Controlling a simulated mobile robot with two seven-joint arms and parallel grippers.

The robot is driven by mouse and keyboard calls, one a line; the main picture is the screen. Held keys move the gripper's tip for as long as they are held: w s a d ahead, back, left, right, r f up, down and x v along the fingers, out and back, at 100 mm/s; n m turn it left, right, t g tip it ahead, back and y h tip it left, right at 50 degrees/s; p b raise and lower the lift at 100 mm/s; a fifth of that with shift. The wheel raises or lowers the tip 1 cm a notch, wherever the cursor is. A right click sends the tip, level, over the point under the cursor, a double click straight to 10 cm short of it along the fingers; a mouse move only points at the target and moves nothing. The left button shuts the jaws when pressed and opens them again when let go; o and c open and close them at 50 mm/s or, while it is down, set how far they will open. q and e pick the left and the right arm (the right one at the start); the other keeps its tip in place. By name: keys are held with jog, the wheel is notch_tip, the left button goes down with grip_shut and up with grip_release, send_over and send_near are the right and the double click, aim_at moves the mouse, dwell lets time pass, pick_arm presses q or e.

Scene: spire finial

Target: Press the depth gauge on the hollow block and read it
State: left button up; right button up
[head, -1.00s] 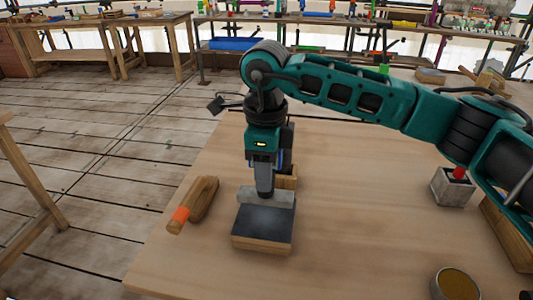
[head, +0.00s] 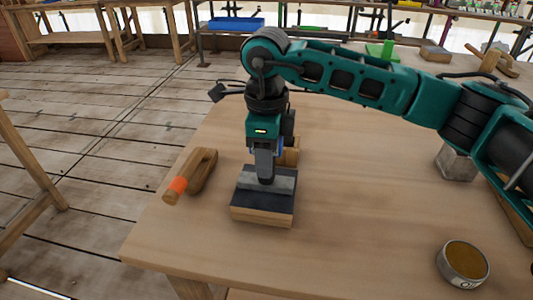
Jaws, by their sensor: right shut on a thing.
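My right gripper (head: 265,172) is shut on a pale grey bar (head: 281,184). The bar is at the dark top of a wooden block (head: 262,218), seeming to rest on it. A grey block (head: 456,164) is on the right of the table, partly hidden behind my right arm. Whether it is hollow cannot be seen now. I cannot make out a depth gauge for certain. My left gripper is not in view.
A wooden tool with an orange band (head: 177,189) lies left of the dark-topped block. A small wooden piece (head: 289,153) is behind the gripper. A round tin (head: 463,264) stands at the front right. The tabletop (head: 360,215) between is clear.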

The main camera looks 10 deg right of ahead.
jog(key=o, duration=1.2)
jog(key=shift+o, duration=0.2)
